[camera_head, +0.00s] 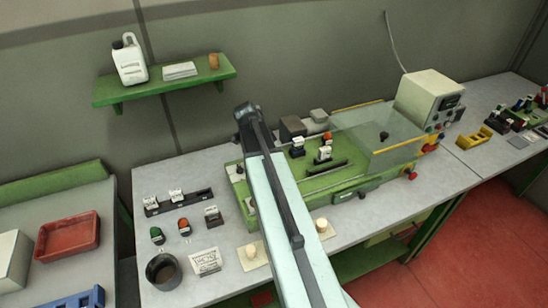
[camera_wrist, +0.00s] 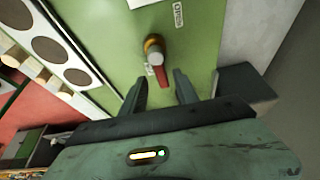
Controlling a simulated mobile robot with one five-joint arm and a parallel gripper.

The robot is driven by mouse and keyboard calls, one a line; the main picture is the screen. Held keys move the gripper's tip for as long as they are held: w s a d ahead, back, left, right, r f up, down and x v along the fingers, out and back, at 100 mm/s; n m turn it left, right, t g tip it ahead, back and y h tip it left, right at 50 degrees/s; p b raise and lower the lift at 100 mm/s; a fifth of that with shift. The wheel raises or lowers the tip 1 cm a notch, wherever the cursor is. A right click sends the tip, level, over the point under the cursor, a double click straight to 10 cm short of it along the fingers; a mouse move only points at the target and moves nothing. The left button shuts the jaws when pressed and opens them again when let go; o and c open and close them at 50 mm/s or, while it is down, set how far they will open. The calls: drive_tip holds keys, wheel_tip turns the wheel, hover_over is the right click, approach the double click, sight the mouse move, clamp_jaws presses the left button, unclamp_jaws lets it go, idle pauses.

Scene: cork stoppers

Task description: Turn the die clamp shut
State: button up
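In the wrist view the die clamp (camera_wrist: 154,46) stands on a green machine plate (camera_wrist: 115,32). It has a brass-coloured round body, a pale cap and a short red lever (camera_wrist: 161,76). A label reading OPEN (camera_wrist: 178,13) lies above it to the right. My gripper (camera_wrist: 159,75) is open, its two dark fingers on either side of the lever's end, with gaps showing on both sides. Whether the fingers are at the lever's height I cannot tell. In the head view I cannot make out the clamp or my gripper; my arm covers part of the green machine (camera_head: 345,192).
The machine carries small blocks and a clear cover (camera_head: 380,140); a control box (camera_head: 428,98) stands behind. On the bench at left are a dark cup (camera_head: 163,271), a white card (camera_head: 205,261) and a black rack (camera_head: 178,203). A green shelf (camera_head: 165,84) hangs above.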

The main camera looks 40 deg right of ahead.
drive_tip(key=p+v, duration=0.7)
drive_tip(key=v, duration=0.1)
drive_tip(key=shift+f, duration=0.1)
drive_tip(key=shift+f, duration=0.1)
idle(0.3)
